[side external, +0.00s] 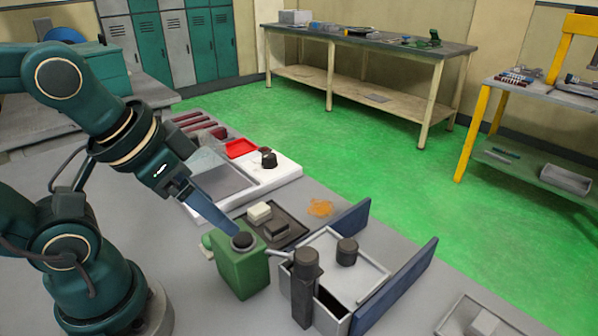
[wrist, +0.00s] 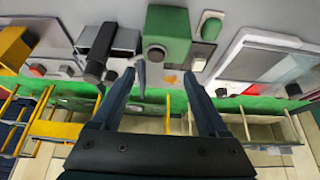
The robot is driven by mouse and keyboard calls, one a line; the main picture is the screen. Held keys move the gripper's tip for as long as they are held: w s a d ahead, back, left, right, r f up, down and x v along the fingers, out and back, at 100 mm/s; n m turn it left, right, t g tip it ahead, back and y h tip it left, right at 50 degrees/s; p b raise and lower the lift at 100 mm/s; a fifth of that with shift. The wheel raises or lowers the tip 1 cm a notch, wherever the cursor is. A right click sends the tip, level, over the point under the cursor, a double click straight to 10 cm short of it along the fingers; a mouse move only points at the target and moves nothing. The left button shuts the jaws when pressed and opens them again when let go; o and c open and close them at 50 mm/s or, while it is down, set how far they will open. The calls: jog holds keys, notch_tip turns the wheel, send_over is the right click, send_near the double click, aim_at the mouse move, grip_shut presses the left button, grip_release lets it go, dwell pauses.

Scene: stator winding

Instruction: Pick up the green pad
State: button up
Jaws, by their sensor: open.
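A light green rounded piece (side external: 207,241) shows partly behind the green box (side external: 242,268) at its left. It also shows in the wrist view (wrist: 210,25). A dark tray (side external: 297,222) behind the box holds a cream block (side external: 259,212) and a darker greyish block (side external: 276,229). I cannot tell for sure which of these is the green pad. My gripper (side external: 232,230) points down toward the box's dark round cap (side external: 242,241); one finger hides the other in the side view. In the wrist view my gripper (wrist: 160,73) has its fingers wide apart, with nothing held between them.
A pale tray (side external: 362,274) with a dark knob (side external: 347,251), blue side plates (side external: 394,288) and a dark post (side external: 305,276) stand right of the box. A white unit (side external: 274,175) and red tray (side external: 240,148) lie farther back. An orange tangle (side external: 320,207) lies beside the dark tray.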

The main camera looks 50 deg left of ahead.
notch_tip(320, 180, up, 5)
jog(key=g, duration=0.6)
send_over(212, 228)
jog(key=d, duration=0.1)
jog(key=f, duration=1.8)
jog(key=shift+s+d+f, duration=0.2)
jog(key=shift+s, duration=0.05)
